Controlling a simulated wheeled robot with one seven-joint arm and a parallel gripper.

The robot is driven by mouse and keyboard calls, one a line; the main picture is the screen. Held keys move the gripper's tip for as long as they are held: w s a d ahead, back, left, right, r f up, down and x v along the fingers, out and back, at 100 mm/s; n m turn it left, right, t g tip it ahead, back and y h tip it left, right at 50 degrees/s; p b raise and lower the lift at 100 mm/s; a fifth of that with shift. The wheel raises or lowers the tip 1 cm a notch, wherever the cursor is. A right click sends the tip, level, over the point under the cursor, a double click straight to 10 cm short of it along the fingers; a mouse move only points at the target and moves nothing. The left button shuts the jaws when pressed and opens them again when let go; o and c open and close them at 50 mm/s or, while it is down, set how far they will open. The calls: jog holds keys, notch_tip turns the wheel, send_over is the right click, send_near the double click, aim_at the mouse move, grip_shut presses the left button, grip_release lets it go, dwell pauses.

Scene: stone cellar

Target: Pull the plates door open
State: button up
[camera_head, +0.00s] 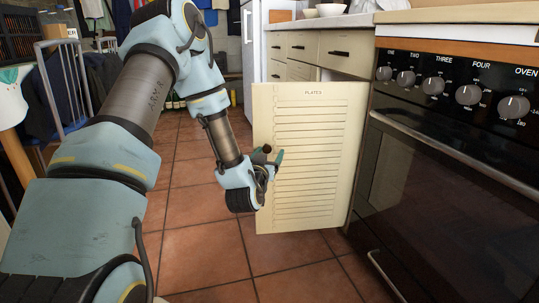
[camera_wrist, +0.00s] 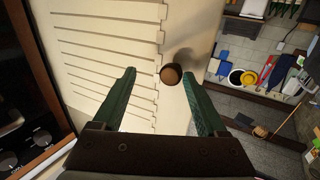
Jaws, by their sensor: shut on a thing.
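The cream plates door (camera_head: 303,185) has a "PLATES" label at its top and grooved slats. In the head view it stands swung out from the cabinet beside the oven, with a dark gap above its top edge. My gripper (camera_head: 270,158) is at the door's left edge. In the wrist view a round brown knob (camera_wrist: 171,75) on the door (camera_wrist: 110,45) lies between the green fingers of my gripper (camera_wrist: 157,74), nearer the right finger. My gripper is shut on the knob, though finger contact is hard to see.
The oven (camera_head: 450,160) with its knobs and bar handle is close on the right. Cream drawers (camera_head: 303,46) are behind the door. The tiled floor (camera_head: 205,245) left of and in front of the door is clear. A metal rack (camera_head: 65,85) stands at left.

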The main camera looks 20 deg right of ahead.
jog(key=shift+d, duration=0.1)
jog(key=p+v, duration=0.1)
jog(key=v, duration=1)
jog(key=shift+p, duration=0.4)
jog(key=shift+w, duration=0.15)
